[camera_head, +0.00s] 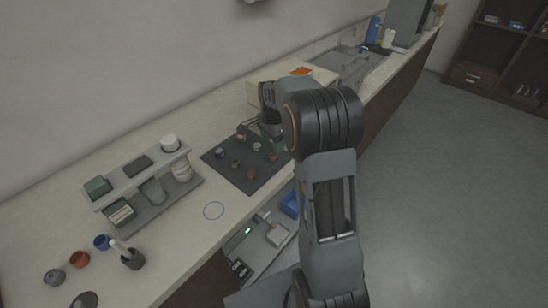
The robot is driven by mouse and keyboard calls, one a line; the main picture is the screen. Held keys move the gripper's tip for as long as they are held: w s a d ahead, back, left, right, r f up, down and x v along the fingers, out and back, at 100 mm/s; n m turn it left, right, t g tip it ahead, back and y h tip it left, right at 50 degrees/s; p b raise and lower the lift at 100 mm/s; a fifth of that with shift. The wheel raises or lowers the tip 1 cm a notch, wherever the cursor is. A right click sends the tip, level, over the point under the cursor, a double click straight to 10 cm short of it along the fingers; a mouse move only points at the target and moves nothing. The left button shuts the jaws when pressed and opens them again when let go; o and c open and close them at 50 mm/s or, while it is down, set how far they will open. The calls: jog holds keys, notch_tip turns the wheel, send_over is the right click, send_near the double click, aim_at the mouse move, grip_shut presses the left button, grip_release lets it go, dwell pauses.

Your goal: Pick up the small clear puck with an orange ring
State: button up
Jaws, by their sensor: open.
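Several small pucks stand on a dark mat (222,172) on the counter. They include a purplish one (220,152), a pale greyish one (257,147), and brownish-orange ones at the middle (236,163) and front (252,174). They are too small to tell which is clear with an orange ring. My gripper (250,130) is over the back right part of the mat, open, with no puck seen in it. My arm hides part of it and the mat's right end.
A grey rack (150,172) with jars and boxes stands left of the mat. A box (300,72) stands behind my arm.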

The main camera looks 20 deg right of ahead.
aim_at(273, 155)
jog(key=shift+w+d+f, duration=0.1)
jog(key=shift+d+f, duration=0.05)
jog(key=shift+f, duration=1.45)
jog(key=shift+d+f, duration=0.1)
jog(key=shift+f, duration=1.45)
jog(key=c, duration=1)
